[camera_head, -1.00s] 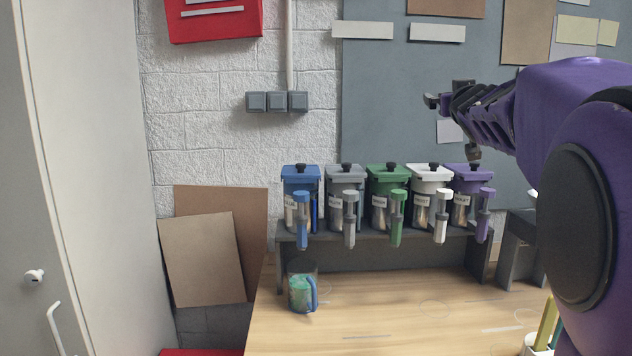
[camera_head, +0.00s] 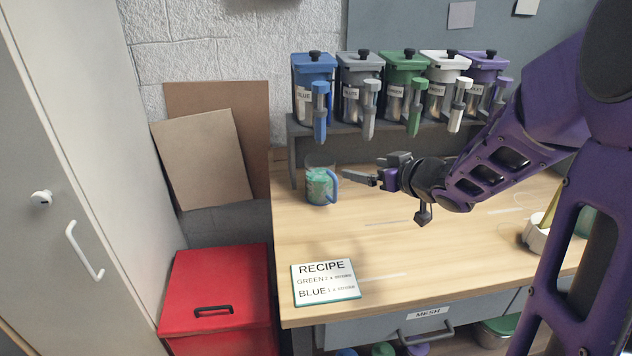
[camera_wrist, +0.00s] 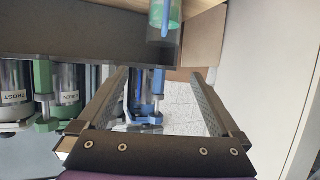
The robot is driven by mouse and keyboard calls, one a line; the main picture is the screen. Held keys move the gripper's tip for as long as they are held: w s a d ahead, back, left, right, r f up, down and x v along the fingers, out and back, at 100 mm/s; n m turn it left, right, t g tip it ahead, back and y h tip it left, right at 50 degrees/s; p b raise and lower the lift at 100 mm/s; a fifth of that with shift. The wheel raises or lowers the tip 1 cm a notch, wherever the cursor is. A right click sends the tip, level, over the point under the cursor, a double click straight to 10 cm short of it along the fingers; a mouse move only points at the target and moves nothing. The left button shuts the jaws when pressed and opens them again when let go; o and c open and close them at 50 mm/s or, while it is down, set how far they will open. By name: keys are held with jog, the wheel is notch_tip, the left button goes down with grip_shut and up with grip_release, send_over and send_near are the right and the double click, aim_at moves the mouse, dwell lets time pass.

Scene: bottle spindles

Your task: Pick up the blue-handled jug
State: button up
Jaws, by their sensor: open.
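The blue-handled jug (camera_head: 318,186) is a clear cup with green contents, upright on the wooden bench at the left, below the blue dispenser. Its blue handle (camera_head: 334,187) faces right, towards my gripper. My gripper (camera_head: 350,181) is open and empty, just right of the handle and apart from it. In the wrist view the jug (camera_wrist: 157,14) shows at the top edge, partly cut off, beyond the open fingers (camera_wrist: 160,95). In this view the picture appears turned over, with dispensers below the bench.
A dark shelf (camera_head: 300,160) with several coloured dispensers stands behind the jug. A recipe card (camera_head: 325,283) lies at the bench's front left. A red box (camera_head: 215,300) stands on the floor left of the bench. A white pot (camera_head: 537,236) is at the right. The bench middle is clear.

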jog(key=b, duration=0.3)
send_over(324, 182)
notch_tip(324, 182, down, 7)
jog(key=shift+w+d, duration=0.3)
jog(key=shift+w, duration=0.1)
jog(key=shift+r, duration=0.1)
grip_shut()
